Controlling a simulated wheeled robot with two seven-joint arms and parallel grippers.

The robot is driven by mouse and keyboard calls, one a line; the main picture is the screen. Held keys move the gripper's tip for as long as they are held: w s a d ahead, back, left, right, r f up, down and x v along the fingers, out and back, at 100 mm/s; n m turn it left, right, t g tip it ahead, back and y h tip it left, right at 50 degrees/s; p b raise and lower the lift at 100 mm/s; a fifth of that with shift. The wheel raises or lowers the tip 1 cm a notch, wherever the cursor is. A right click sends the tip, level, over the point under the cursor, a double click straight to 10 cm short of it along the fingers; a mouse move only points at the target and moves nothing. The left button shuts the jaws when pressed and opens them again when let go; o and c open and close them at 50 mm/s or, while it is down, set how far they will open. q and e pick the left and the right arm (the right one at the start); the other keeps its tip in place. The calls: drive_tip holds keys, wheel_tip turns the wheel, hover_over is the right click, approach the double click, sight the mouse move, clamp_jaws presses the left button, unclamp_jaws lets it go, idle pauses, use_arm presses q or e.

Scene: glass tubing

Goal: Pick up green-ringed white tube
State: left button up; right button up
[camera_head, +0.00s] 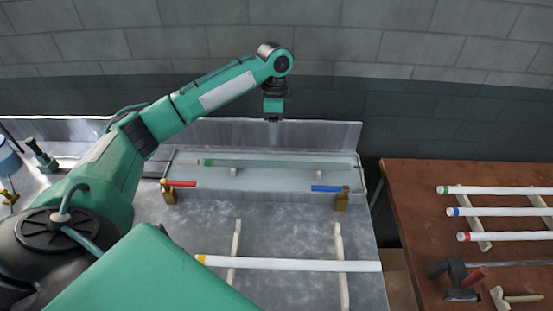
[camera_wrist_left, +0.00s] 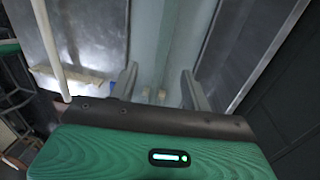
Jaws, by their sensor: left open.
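The green-ringed white tube (camera_head: 500,190) lies on the brown table at the right, farthest back of the white tubes there, with its green ring at the left end. My left gripper (camera_head: 273,118) hangs over the back of the grey bench, well to the left of that tube. In the left wrist view, my left gripper (camera_wrist_left: 161,78) has its two fingers apart with nothing between them. The green-ringed tube cannot be made out in that view. My right gripper is not in view.
Blue-ringed (camera_head: 500,211) and red-ringed (camera_head: 505,236) white tubes lie in front on the brown table (camera_head: 412,215). A yellow-ringed tube (camera_head: 290,264) rests across supports on the bench. A trough with red (camera_head: 181,183) and blue (camera_head: 327,188) handles lies below my left gripper.

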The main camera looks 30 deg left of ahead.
use_arm(q)
hover_over(273, 162)
drive_tip(key=f, duration=0.3)
drive_tip(key=f+p, duration=0.1)
drive_tip(key=f, duration=0.1)
drive_tip(key=shift+w+f, duration=0.3)
drive_tip(key=shift+w, duration=0.1)
drive_tip(key=shift+f, duration=0.2)
drive_tip(key=shift+a+f, duration=0.1)
drive_tip(key=shift+f, duration=0.2)
drive_tip(key=f, duration=0.1)
drive_tip(key=f+p, duration=0.2)
drive_tip(key=shift+s+a+f, duration=0.15)
drive_tip(key=shift+s+f, duration=0.1)
drive_tip(key=shift+f, duration=0.55)
clamp_jaws()
